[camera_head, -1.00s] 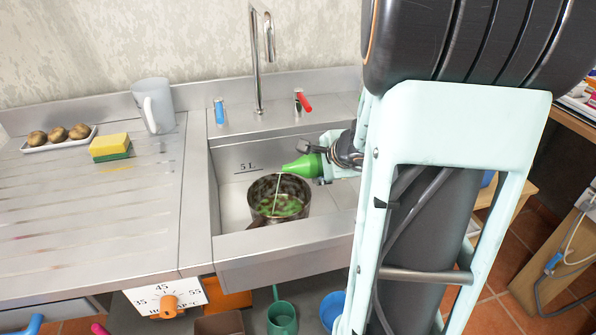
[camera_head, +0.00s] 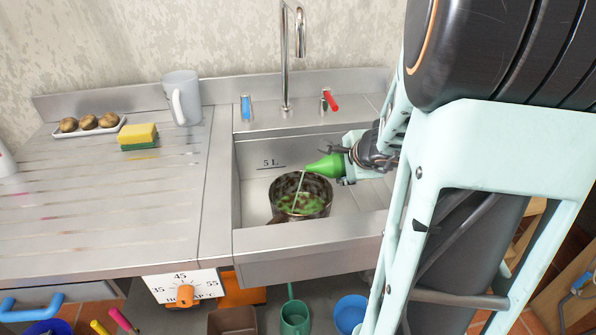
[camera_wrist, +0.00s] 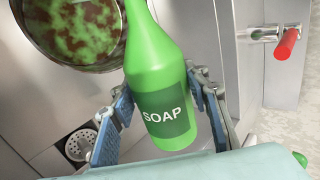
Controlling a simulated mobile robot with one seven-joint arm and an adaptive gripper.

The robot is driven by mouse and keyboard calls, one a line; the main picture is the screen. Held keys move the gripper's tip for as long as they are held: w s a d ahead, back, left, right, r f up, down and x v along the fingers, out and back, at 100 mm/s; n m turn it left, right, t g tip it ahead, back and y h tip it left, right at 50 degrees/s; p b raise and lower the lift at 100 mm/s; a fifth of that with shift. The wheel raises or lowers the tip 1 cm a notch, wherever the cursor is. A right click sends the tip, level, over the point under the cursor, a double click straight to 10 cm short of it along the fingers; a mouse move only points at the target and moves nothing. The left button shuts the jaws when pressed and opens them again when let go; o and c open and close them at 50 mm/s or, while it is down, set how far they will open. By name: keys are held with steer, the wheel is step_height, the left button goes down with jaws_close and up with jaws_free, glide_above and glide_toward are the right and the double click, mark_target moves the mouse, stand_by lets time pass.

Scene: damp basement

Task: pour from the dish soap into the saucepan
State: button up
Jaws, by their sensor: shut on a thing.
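The green dish soap bottle (camera_head: 326,165) lies tilted nearly level, its nozzle pointing left over the saucepan (camera_head: 301,212). A thin pale stream runs from the nozzle down into the pan. The saucepan is dark and stained, stands in the sink, and has green liquid spread over its bottom. My gripper (camera_head: 345,165) is shut on the bottle at the right of the pan. In the wrist view the bottle (camera_wrist: 160,85), labelled SOAP, sits between the two fingers (camera_wrist: 158,100), and the saucepan (camera_wrist: 75,25) shows at upper left. The nozzle tip is out of the wrist view.
The steel sink (camera_head: 255,180) has a tall tap (camera_head: 285,60) behind it, with blue (camera_head: 246,108) and red (camera_head: 329,100) handles. On the left drainboard are a grey jug (camera_head: 182,98), a sponge (camera_head: 138,136) and a tray of potatoes (camera_head: 60,131). The front drainboard is clear.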

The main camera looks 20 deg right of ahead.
steer(key=shift+r+y+p, duration=0.3)
steer(key=shift+r+p, duration=0.15)
steer(key=shift+p, duration=0.25)
steer(key=shift+d+r+m+t+y+p, duration=0.1)
steer(key=shift+r+m+t+y+p, duration=0.2)
steer(key=shift+m+y+p, duration=0.35)
steer(key=m+y, duration=0.1)
steer(key=r+t+y, duration=0.1)
steer(key=y, duration=0.1)
steer(key=shift+r+m+y+p, duration=0.25)
steer(key=shift+r+m+p, duration=0.05)
steer(key=shift+m, duration=0.05)
steer(key=shift+r+m+t+y, duration=0.4)
steer(key=shift+m+t+y, duration=0.25)
steer(key=shift+y, duration=0.25)
steer(key=shift+r+m+t+y+b, duration=0.4)
steer(key=shift+r+m+y, duration=0.2)
steer(key=shift+m+y, duration=0.25)
steer(key=shift+r+m+t+y, duration=0.25)
steer(key=shift+m+t+y, duration=0.2)
steer(key=shift+m+y, duration=0.1)
steer(key=shift+r+m+t+y, duration=0.55)
steer(key=shift+m+t+y, duration=0.05)
steer(key=shift+m+t, duration=0.1)
steer(key=shift+r+m, duration=0.2)
steer(key=shift+m, duration=0.05)
